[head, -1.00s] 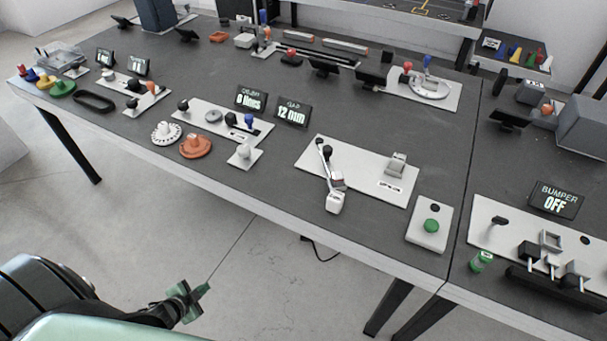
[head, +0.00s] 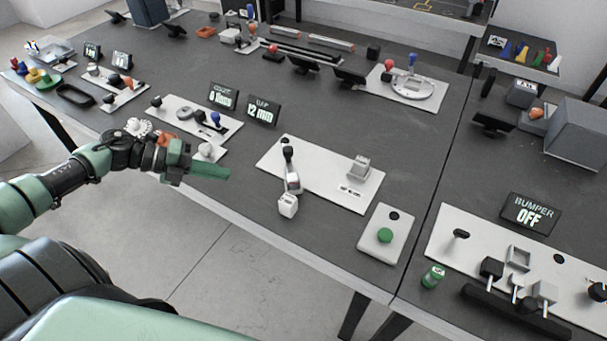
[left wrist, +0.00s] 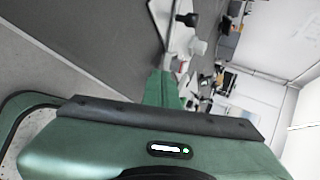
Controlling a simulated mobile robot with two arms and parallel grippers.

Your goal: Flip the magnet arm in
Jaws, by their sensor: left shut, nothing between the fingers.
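The magnet arm (head: 291,181) is a short grey lever on a white plate (head: 330,186) in the middle of the front table. It has a black knob (head: 288,152) at its back end and a pale block (head: 288,205) at its front end, out past the plate's front edge. A second pale block (head: 358,167) stands on the right of the plate. My left gripper (head: 210,172) is shut and empty, left of the arm and apart from it, near the table's front edge. Its green fingers also show in the left wrist view (left wrist: 162,88).
A plate with a green button (head: 385,236) is to the right of the arm's plate. Left of it are small displays (head: 263,109), a white plate with knobs (head: 190,119) and an orange dial (head: 168,138), partly behind my arm. A BUMPER display (head: 530,213) reads OFF.

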